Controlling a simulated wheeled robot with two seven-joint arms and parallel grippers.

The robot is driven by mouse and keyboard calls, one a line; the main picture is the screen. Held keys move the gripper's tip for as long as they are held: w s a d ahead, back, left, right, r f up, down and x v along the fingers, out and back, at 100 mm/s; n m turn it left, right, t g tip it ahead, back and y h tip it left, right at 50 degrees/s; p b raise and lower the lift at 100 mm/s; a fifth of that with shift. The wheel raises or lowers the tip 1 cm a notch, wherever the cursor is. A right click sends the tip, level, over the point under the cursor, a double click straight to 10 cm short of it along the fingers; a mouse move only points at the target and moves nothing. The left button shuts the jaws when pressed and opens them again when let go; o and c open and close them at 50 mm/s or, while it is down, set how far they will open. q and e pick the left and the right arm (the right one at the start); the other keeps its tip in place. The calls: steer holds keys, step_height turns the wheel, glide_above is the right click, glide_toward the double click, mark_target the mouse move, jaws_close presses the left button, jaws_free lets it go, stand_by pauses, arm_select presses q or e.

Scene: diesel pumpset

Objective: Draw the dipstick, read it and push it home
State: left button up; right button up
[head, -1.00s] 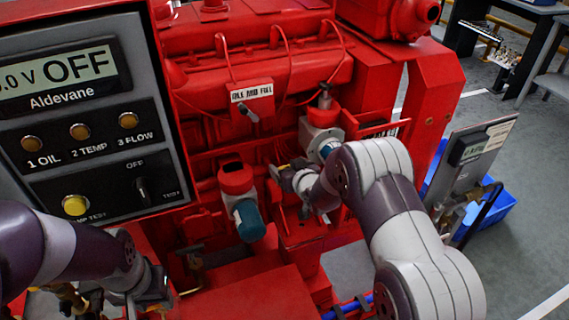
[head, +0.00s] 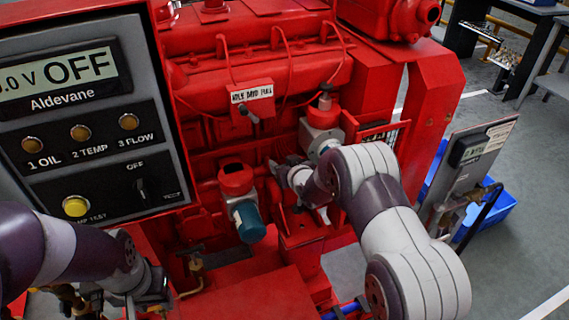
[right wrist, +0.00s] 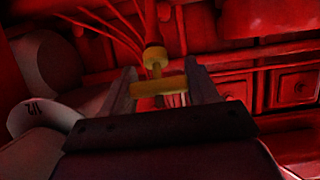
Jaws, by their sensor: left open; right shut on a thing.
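The dipstick's yellow T-shaped handle (right wrist: 158,87) sits between the fingers of my right gripper (right wrist: 160,95) in the right wrist view. A yellow collar and a stem lie just beyond the crossbar; I cannot tell whether the stick is seated or partly drawn. In the head view my right gripper (head: 281,172) is at the red engine's side, and the handle is not clear there. The red engine (head: 260,65) fills the middle. My left gripper (head: 160,290) is open and empty at the lower left, below the control panel.
The grey control panel (head: 165,100) reads OFF at the left. A red and teal fitting (head: 248,220) is just left of my right gripper. A grey instrument on a stand (head: 470,165) and a blue bin (head: 495,215) are at the right.

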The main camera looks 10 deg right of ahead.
steer(key=s+d+r+p, duration=0.1)
steer(key=s+r+p, duration=0.4)
steer(key=r, duration=0.3)
steer(key=shift+s, duration=0.6)
steer(key=shift+d+r, duration=0.1)
steer(key=o, duration=1.4)
steer(key=shift+o, duration=0.2)
steer(key=v, duration=1.2)
steer(key=shift+s+r, duration=0.25)
steer(key=shift+s, duration=0.05)
